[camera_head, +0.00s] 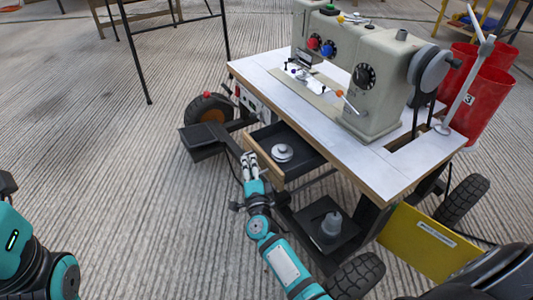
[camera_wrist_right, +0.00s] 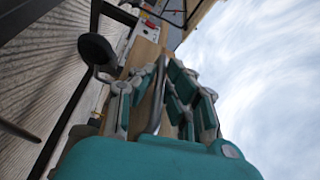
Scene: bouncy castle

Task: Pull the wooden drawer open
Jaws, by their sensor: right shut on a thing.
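The wooden drawer (camera_head: 262,160) sits under the left end of the white sewing table (camera_head: 400,180). It stands partly open; its dark inside shows, with a pale round piece (camera_head: 283,152) in it. My right gripper (camera_head: 249,162) is at the drawer's front. In the right wrist view the wooden front (camera_wrist_right: 142,54) lies beyond the fingers, and a curved metal handle (camera_wrist_right: 157,90) runs between them. My right gripper (camera_wrist_right: 152,100) is shut on this handle. The left arm shows at the left edge of the head view; its gripper is out of the picture.
A sewing machine (camera_head: 370,75) stands on the table. A dark pedal-like plate (camera_head: 203,138) and a wheel (camera_head: 209,110) are left of the drawer. A lower shelf (camera_head: 325,235) holds a grey bottle (camera_head: 331,224). The striped floor (camera_head: 120,180) at left is open.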

